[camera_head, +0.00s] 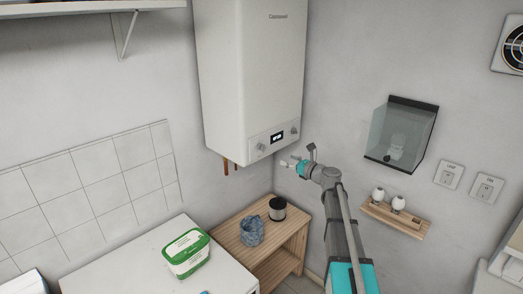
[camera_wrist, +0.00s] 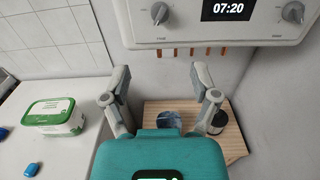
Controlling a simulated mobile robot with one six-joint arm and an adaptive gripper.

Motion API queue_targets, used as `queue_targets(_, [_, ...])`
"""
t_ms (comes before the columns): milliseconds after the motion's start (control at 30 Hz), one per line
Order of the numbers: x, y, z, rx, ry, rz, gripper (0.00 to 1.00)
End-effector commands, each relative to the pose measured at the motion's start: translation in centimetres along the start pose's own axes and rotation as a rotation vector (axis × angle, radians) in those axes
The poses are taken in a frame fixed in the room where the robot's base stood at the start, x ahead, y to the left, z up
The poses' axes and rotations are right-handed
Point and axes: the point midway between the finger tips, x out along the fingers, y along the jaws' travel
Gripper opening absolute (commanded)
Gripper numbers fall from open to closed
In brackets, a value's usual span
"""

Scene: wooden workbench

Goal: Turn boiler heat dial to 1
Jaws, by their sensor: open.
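The white boiler (camera_head: 250,80) hangs on the wall near the corner. Its lower front panel has a display reading 07:20 (camera_wrist: 222,9), with a grey left dial (camera_wrist: 160,13) and a grey right dial (camera_wrist: 293,12) on either side. Small labels under the dials are too small to read, so I cannot tell which is the heat dial or its setting. My gripper (camera_wrist: 162,82) is open and empty, below the panel and apart from both dials. In the head view my gripper (camera_head: 291,163) is to the lower right of the panel.
Copper pipes (camera_wrist: 222,52) stick out under the boiler. Below is a wooden table (camera_head: 277,258) with a blue crumpled item (camera_head: 251,231) and a dark jar (camera_head: 277,209). A green-white tub (camera_head: 186,253) sits on the white counter. A glass-fronted case (camera_head: 400,135) and wooden shelf (camera_head: 393,216) are right.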

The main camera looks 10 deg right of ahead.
Motion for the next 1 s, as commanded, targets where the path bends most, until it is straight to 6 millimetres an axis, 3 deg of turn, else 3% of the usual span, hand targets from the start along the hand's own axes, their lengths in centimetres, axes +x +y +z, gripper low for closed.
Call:
queue_targets(267, [2.2, 0.0, 0.0, -0.001, 0.000, 0.002, 0.77])
queue_targets(1000, [12.5, 0.0, 0.0, -0.001, 0.001, 0.003, 0.77])
